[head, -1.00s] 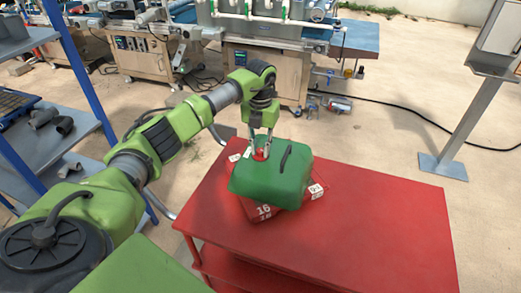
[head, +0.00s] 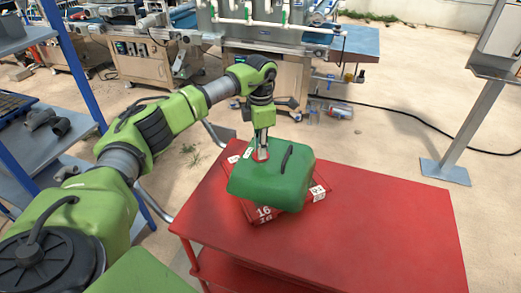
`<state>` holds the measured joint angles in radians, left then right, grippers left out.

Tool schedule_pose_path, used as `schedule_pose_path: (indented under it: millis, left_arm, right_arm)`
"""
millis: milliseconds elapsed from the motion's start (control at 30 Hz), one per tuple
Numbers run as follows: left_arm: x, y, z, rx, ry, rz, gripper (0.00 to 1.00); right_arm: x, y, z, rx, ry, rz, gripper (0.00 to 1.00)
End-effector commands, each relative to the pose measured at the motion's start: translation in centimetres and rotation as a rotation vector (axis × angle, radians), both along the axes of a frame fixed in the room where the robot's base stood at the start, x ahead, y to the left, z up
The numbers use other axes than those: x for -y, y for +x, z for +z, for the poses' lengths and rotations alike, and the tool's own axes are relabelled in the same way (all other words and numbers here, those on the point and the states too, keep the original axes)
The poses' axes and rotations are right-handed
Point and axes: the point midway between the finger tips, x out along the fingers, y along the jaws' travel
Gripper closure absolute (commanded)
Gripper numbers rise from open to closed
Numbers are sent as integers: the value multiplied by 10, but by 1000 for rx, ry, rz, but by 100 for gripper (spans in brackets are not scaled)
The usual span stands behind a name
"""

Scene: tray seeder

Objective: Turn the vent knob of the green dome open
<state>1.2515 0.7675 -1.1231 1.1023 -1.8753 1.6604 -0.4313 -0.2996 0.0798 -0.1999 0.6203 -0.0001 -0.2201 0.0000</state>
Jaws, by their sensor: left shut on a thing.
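The green dome (head: 272,184) sits on a red tray (head: 262,215) marked 16, on the red table. It has a dark handle (head: 287,158) on top. My left gripper (head: 262,154) points down at the dome's top, left of the handle, and is shut on the small red vent knob (head: 261,157). The fingers cover most of the knob, so its turn angle is hard to read. My right gripper is not in view.
The red table (head: 385,225) is bare to the right of the dome. A blue shelf rack (head: 85,80) with dark pipe fittings stands at the left. A grey post (head: 470,125) stands on the floor at the right. Machines line the back.

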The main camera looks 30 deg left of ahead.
Motion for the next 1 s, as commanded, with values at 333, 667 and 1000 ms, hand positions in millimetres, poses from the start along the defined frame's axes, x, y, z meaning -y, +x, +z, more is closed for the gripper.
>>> schedule_pose_path:
  millis: [333, 667, 1000]
  left_arm:
    - [0, 0, 0, 1, 1, -255, 100]
    - [0, 0, 0, 1, -1, -370, 100]
    - [0, 0, 1, 1, -1, -387, 100]
  right_arm:
    - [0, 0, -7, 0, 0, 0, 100]
    - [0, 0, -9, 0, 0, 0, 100]
    - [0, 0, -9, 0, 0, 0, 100]
